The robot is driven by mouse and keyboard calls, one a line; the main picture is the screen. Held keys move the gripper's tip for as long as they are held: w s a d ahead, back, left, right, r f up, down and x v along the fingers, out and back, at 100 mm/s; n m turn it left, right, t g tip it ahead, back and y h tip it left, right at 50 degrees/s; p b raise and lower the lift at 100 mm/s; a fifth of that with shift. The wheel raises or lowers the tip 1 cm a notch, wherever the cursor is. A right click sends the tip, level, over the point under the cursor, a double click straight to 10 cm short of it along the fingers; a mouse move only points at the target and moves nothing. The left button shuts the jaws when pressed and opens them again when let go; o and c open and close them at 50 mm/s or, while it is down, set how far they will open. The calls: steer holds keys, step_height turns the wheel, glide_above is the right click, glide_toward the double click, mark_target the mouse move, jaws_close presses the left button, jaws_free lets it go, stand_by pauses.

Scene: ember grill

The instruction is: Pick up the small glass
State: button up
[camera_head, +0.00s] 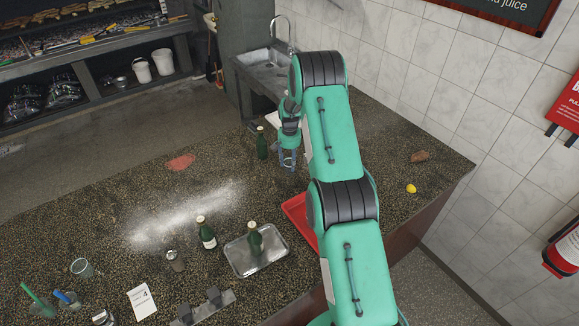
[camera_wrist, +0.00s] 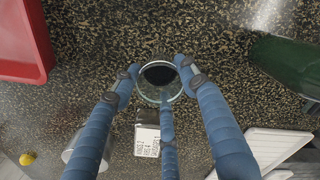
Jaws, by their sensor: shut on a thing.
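A small clear glass with a dark round inside (camera_wrist: 158,75) sits between the blue fingers of my gripper (camera_wrist: 160,80) in the wrist view. The fingers close around it from both sides and from below in the picture. Whether it touches the counter or is lifted, I cannot tell. In the head view my gripper (camera_head: 288,159) is low over the counter's back part, just right of a green bottle (camera_head: 262,143), and the glass in it cannot be made out.
The green bottle (camera_wrist: 285,65) stands close at right in the wrist view. Another glass (camera_head: 82,268), bottles and a metal tray (camera_head: 236,262) stand farther forward.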

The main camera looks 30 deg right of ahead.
mark_target(292, 173)
steer(key=shift+r, duration=0.3)
steer(key=shift+c, duration=0.2)
step_height(292, 173, up, 9)
steer(key=b, duration=0.1)
steer(key=shift+r, duration=0.15)
stand_by(0.8)
steer(key=shift+r, duration=0.1)
stand_by(0.4)
stand_by(0.5)
steer(key=s+a+m+b, duration=0.1)
steer(key=s+a+m, duration=0.2)
steer(key=s, duration=3)
steer(key=m, duration=0.3)
steer(key=shift+s+r, duration=0.25)
steer(key=shift+s, duration=0.05)
